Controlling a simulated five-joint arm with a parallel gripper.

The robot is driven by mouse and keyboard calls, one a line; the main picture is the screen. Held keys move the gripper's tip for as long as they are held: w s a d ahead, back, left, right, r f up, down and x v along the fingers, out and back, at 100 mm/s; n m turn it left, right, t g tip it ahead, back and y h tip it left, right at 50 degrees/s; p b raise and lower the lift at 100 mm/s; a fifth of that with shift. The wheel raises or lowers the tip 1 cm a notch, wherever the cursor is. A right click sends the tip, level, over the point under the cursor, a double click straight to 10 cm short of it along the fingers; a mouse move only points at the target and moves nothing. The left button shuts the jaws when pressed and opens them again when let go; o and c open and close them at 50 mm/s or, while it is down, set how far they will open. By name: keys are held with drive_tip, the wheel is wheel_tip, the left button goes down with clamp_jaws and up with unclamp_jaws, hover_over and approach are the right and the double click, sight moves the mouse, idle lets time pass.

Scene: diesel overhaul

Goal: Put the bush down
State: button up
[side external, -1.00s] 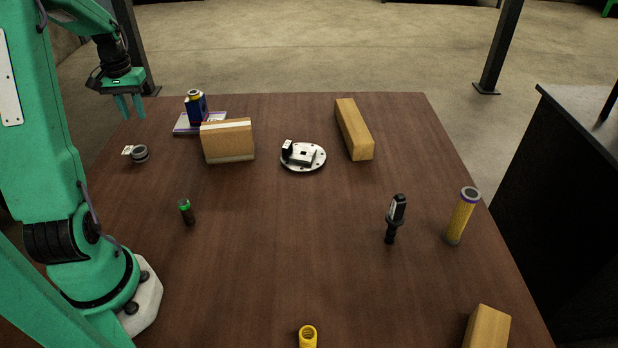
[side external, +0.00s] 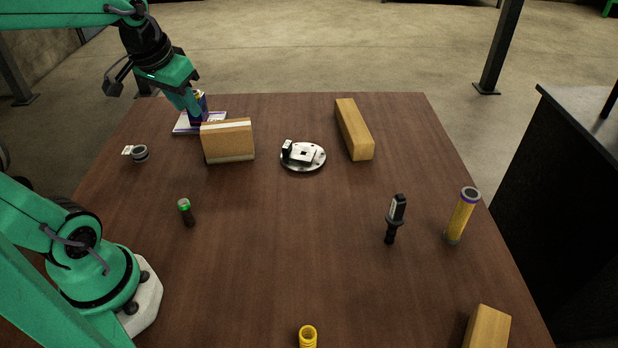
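A short grey ring with a white tag (side external: 139,153), which looks like the bush, rests on the table at the left. My gripper (side external: 190,107) is above the far left of the table, to the right of and beyond the ring. It tilts down to the right, with its fingers in front of a blue can (side external: 201,100). The fingers overlap in this view, so I cannot tell whether they are open or shut, or whether they touch the can. No part is seen between them.
A cardboard-coloured block (side external: 228,142) stands close to my gripper. A round metal plate (side external: 304,157), a wooden block (side external: 354,128), a dark torch (side external: 395,220), a yellow cylinder (side external: 462,215), a small green-topped bottle (side external: 186,212) and a yellow coil (side external: 308,336) are spread about. The table's middle (side external: 300,240) is clear.

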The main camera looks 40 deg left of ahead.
drive_tip(key=s+d+m+t+h, duration=0.1)
drive_tip(key=s+d+m+t, duration=0.1)
drive_tip(key=s+d, duration=0.3)
drive_tip(key=shift+s+d+m, duration=0.3)
drive_tip(key=shift+d+m, duration=0.1)
drive_tip(key=shift+d, duration=1.45)
